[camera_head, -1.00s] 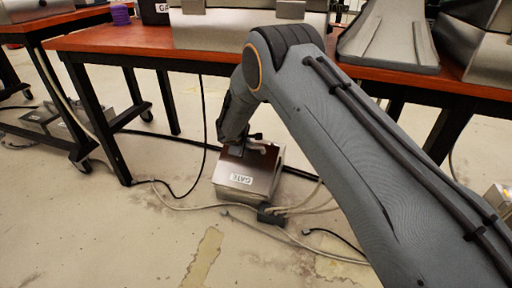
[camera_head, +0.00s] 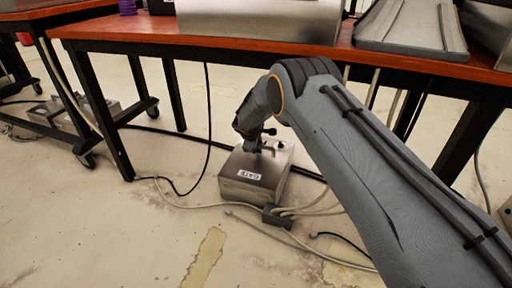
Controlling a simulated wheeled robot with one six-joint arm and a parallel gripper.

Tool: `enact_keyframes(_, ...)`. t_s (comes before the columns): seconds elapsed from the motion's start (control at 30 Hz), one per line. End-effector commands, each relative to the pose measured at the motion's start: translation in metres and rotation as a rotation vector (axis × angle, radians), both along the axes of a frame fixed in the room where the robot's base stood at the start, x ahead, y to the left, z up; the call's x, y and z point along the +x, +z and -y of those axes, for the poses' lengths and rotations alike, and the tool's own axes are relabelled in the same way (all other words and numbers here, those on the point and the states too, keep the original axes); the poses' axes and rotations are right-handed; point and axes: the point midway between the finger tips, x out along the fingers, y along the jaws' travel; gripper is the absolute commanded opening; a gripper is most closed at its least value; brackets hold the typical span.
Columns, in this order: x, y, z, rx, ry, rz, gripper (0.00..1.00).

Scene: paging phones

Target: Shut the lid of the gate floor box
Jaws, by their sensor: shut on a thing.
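The gate floor box (camera_head: 240,188) is a grey metal box on the concrete floor under the front table. A white GATE label (camera_head: 249,175) is on it, and its lid (camera_head: 243,162) looks flat or nearly flat on top; I cannot tell whether it is fully down. My gripper (camera_head: 259,148) reaches down from above onto the back part of the box top and is shut on the lid there. The fingertips are small and dark, and the exact grip is partly hidden.
A red-topped table (camera_head: 130,29) with black legs stands over the box. A grey cable joint (camera_head: 276,214) with pale cables lies in front of it, and a black cable (camera_head: 208,125) hangs behind. Another floor box (camera_head: 50,117) is at left. The front floor is mostly clear.

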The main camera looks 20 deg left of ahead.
Motion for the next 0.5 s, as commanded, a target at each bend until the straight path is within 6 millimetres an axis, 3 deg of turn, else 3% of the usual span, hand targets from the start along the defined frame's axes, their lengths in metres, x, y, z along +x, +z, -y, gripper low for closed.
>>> enact_keyframes(0.5, 0.013, -0.017, 0.018, 0.000, -0.018, -0.001, 0.00)
